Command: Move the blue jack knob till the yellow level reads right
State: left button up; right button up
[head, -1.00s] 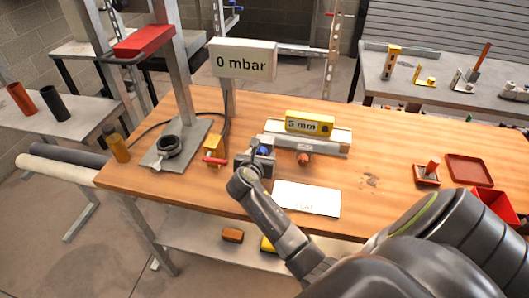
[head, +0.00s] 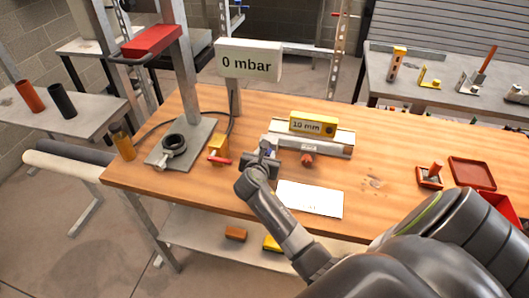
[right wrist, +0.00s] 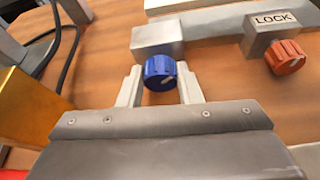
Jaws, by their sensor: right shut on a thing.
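The blue jack knob (right wrist: 160,72) sits on a grey block in front of the grey rail (head: 312,143). My right gripper (right wrist: 160,88) is shut on the knob, with one pale finger on each side of it. In the head view my right gripper (head: 262,161) mostly hides the knob. The knob's pale pointer mark slants to the lower right in the right wrist view. The yellow level (head: 313,125) lies on top of the rail and its face reads 10 mm. My left gripper is not in view.
A red-orange knob (right wrist: 286,56) under a LOCK label is right of the blue knob. A white card (head: 309,198) lies in front. A sign (head: 248,62) reads 0 mbar. A yellow block with a red handle (head: 219,150) stands left of my gripper.

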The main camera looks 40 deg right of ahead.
jog(key=shift+s+d+r+m+t+y+p, duration=0.1)
jog(key=shift+r+m+t+y+p, duration=0.05)
jog(key=shift+m+t+y+p, duration=0.35)
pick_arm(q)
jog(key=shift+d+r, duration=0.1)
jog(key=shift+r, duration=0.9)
pick_arm(e)
jog(key=shift+m+t, duration=0.4)
jog(key=shift+m, duration=0.6)
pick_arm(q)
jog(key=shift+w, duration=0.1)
pick_arm(e)
jog(key=o, duration=1)
jog(key=shift+f, duration=0.2)
jog(key=shift+c, duration=0.2)
